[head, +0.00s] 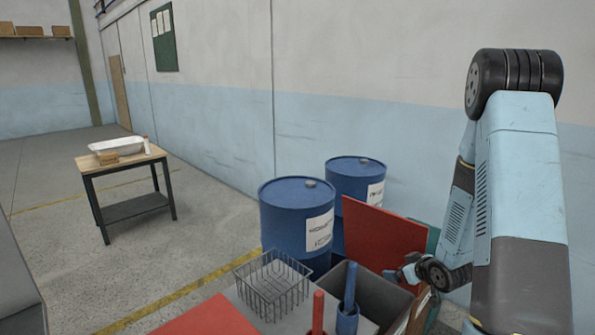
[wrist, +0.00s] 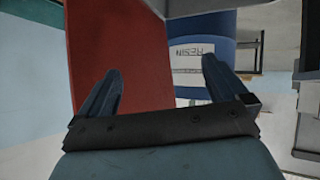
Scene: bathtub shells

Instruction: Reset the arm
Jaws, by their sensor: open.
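My gripper (wrist: 162,82) shows in the wrist view with its two dark fingers spread apart and nothing between them. Behind the fingers are a red panel (wrist: 118,48) and a blue drum (wrist: 205,28) with a resin label. In the head view my arm is folded at the right, its upper elbow raised high and its wrist low beside the red panel (head: 380,243). The gripper end at the wrist is small there, near the dark bin, and its fingers are hard to make out.
Two blue drums (head: 297,222) stand by the wall. A wire basket (head: 272,287), a dark bin (head: 378,297) and red and blue upright tools stand close in front. A table (head: 130,170) with a white tub (head: 117,146) and a small box (head: 107,157) stands far left. Floor between is clear.

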